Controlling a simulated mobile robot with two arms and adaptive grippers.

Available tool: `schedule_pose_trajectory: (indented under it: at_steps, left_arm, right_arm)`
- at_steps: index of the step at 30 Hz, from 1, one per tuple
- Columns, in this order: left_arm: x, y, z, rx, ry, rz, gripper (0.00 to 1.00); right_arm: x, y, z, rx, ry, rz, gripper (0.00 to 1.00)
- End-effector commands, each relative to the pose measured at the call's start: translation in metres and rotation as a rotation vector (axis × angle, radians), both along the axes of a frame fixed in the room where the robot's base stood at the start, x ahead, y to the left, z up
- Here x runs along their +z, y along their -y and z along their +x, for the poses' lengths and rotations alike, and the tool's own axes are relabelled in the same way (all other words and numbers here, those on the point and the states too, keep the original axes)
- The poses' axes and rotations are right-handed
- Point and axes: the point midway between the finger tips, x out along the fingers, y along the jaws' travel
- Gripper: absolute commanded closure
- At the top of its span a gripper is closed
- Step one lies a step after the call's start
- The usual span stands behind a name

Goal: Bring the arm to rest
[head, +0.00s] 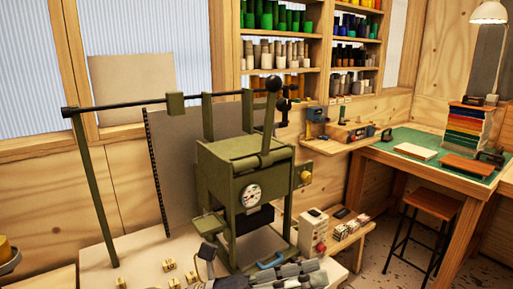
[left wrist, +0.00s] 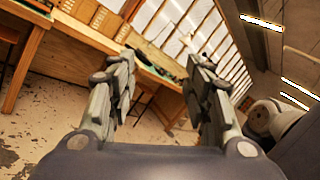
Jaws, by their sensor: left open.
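My left gripper (left wrist: 160,65) is open in the left wrist view, with its two jointed grey-green fingers apart and nothing between them. Beyond the fingers are floor, wooden furniture and windows. In the head view, grey-green gripper parts (head: 290,272) show at the bottom edge, in front of the green press, and appear to be my left gripper; the arm behind them is mostly cut off. The olive-green press (head: 240,170) has a round dial and a lever with a black ball. My right gripper is not in view.
A dark bar on green posts (head: 95,190) stands left of the press. Small brass-coloured blocks (head: 170,264) lie on the pale bench. Shelves of coloured rolls (head: 280,18) hang behind. A stool (head: 425,205) stands at right.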

Motion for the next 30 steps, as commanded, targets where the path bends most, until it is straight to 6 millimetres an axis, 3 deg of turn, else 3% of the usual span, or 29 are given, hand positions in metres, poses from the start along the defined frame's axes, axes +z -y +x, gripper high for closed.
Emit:
schedule_pose_trajectory:
  at_steps: [4, 8, 11, 16, 20, 24, 27, 30]
  left_arm:
    - [0.032, -0.032, 0.039, 0.169, -0.331, -0.318, 0.54]
    - [0.027, -0.079, 0.08, 0.33, -0.636, -0.567, 0.54]
    - [0.0, -0.121, 0.106, 0.464, -0.878, -0.74, 0.54]
    - [-0.085, -0.19, 0.123, 0.711, -1.3, -1.002, 0.54]
    - [-0.168, -0.232, 0.102, 0.923, -1.621, -1.169, 0.54]
    - [-0.25, -0.261, 0.052, 1.151, -1.927, -1.301, 0.54]
    - [-0.293, -0.271, 0.009, 1.299, -2.106, -1.361, 0.54]
    - [-0.324, -0.276, -0.033, 1.433, -2.25, -1.399, 0.54]
  right_arm:
    - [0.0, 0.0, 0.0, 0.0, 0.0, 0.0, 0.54]
    - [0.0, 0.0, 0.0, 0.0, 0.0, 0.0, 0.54]
    - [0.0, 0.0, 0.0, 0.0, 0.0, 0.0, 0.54]
    - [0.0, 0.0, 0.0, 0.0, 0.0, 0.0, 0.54]
    - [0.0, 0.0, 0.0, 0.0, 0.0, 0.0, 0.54]
    - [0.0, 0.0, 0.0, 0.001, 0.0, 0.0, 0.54]
    - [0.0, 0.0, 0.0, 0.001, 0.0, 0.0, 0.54]
    - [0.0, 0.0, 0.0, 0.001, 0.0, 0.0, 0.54]
